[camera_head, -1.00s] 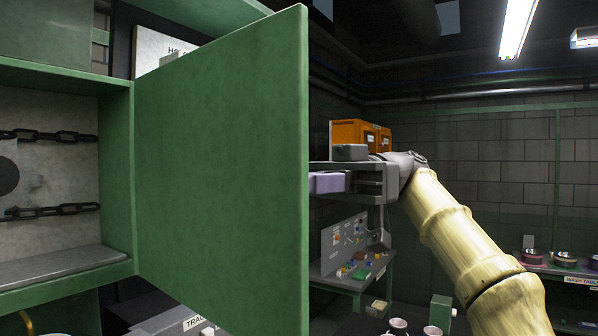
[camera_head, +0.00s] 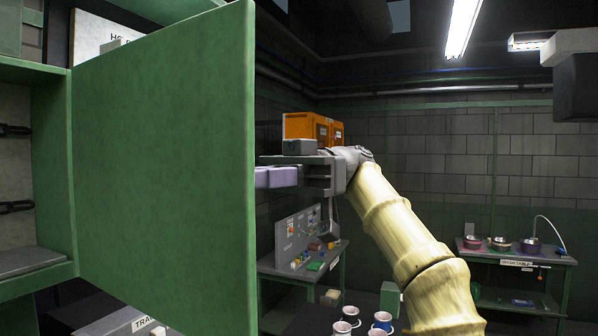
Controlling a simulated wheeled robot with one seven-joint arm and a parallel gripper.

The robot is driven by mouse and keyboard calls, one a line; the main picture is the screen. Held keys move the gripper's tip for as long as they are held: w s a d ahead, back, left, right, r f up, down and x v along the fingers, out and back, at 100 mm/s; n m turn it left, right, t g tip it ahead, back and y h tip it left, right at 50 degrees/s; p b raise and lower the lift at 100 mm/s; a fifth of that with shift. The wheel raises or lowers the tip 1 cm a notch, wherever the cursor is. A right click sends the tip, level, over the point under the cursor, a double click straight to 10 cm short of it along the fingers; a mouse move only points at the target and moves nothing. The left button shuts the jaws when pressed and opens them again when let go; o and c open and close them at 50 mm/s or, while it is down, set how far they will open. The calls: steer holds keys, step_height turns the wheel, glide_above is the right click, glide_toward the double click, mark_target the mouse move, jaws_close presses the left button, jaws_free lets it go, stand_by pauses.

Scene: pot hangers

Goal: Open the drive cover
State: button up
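A large green door panel (camera_head: 165,170), which looks like the drive cover, stands swung out from the green cabinet (camera_head: 52,165) on the left. Its left edge meets the cabinet frame, and its right edge is free. Part of the cabinet inside shows, with dark chains (camera_head: 14,131) on a pale back wall. My gripper (camera_head: 277,177) is just right of the panel's free edge, at the end of my yellow arm. Its lavender finger part reaches the panel's edge in the picture. The fingertips are hidden behind the panel, so I cannot tell contact or opening.
Orange boxes (camera_head: 312,127) show behind my gripper. A grey bench with small colored parts (camera_head: 318,250) is beyond the panel. Several mugs (camera_head: 350,314) stand low in the middle. A wash table (camera_head: 515,262) with bowls is at the far right. A white-and-dark fixture (camera_head: 580,85) hangs upper right.

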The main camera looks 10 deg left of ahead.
steer(key=p+v, duration=1.5)
steer(key=v, duration=0.2)
stand_by(0.3)
